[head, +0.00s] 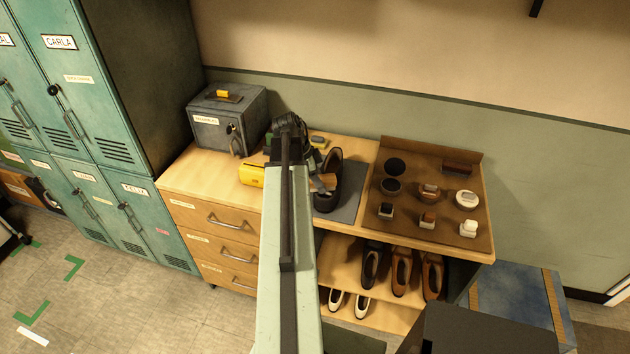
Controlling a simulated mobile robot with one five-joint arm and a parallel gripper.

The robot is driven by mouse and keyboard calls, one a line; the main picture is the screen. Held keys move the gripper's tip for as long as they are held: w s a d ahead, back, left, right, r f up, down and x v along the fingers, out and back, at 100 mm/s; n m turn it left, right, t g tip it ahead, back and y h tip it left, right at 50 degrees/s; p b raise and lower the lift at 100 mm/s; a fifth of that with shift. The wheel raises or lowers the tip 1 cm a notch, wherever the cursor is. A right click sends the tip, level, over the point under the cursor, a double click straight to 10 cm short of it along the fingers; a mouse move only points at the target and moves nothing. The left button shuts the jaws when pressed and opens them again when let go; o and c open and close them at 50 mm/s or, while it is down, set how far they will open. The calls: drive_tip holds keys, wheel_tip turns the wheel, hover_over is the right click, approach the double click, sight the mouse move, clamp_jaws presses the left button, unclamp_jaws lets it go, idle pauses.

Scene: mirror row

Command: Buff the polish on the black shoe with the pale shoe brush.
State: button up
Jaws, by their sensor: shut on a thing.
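A black shoe (328,200) stands on a grey mat (349,205) on the wooden bench top. My arm comes up from the bottom of the view and covers part of the mat's left side. My gripper (319,174) is at the shoe, shut on a tan wooden block that looks like the pale shoe brush (326,182). The brush is over the middle of the shoe. Whether its bristles touch the shoe is too small to tell.
A brown tray (410,222) on the right holds several tins and small brushes. A grey case (228,118) and a yellow object (251,175) stand left. Several shoes (401,272) sit on shelves below. Teal lockers (95,120) flank the bench; a blue box (515,300) stands at right.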

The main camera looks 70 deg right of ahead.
sight(338, 192)
drive_tip(key=shift+s+d, duration=0.15)
drive_tip(key=shift+s, duration=1.45)
drive_tip(key=shift+s+d, duration=0.1)
drive_tip(key=shift+s, duration=1.5)
drive_tip(key=shift+r, duration=0.15)
wheel_tip(338, 192, up, 6)
drive_tip(key=p, duration=0.6)
wheel_tip(338, 192, up, 3)
drive_tip(key=p, duration=0.3)
drive_tip(key=shift+f, duration=0.2)
